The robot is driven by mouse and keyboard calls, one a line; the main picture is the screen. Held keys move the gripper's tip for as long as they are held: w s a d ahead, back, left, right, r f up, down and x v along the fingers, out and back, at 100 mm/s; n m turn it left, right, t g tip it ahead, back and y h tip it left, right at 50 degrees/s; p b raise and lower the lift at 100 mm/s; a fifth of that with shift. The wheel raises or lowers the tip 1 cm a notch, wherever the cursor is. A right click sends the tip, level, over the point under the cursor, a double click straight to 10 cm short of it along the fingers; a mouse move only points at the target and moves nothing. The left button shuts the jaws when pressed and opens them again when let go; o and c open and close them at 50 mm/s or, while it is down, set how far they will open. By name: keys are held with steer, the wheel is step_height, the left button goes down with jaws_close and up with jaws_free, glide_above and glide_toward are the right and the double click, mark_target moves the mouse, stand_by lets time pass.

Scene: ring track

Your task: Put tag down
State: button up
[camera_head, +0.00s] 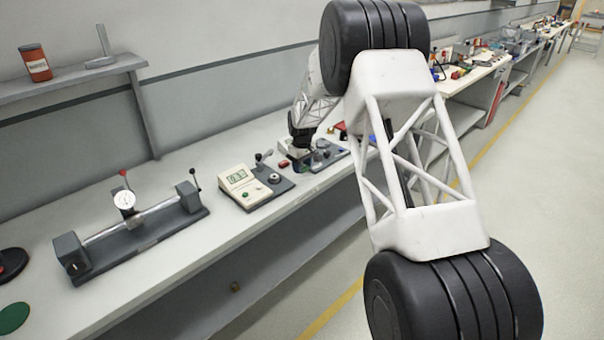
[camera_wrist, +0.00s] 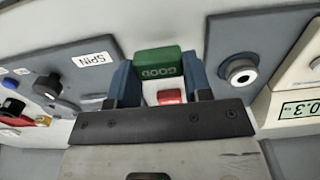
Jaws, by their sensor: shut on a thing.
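A green tag (camera_wrist: 157,61) marked GOOD, its letters upside down in the wrist view, is between the blue fingers of my gripper (camera_wrist: 158,76). The gripper is shut on it. A red tag (camera_wrist: 169,96) shows beyond the fingers in the wrist view, on the light bench surface; it also appears in the head view (camera_head: 284,163), left of my gripper (camera_head: 301,160). In the head view the green tag is too small and hidden to make out clearly. I cannot tell whether it touches the bench.
A plate marked SPIN (camera_wrist: 92,60) with knobs lies left of the fingers. A grey plate with a round button (camera_wrist: 240,73) and a meter (camera_head: 240,183) reading 0.3 lie on the other side. A dial gauge stand (camera_head: 135,228) is farther left. Free bench (camera_head: 180,165) lies behind the devices.

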mark_target(302, 178)
stand_by(0.3)
steer(key=shift+f, duration=1.75)
steer(key=shift+f, duration=0.1)
steer(key=o, duration=0.9)
step_height(302, 178, up, 12)
steer(key=shift+r, duration=0.1)
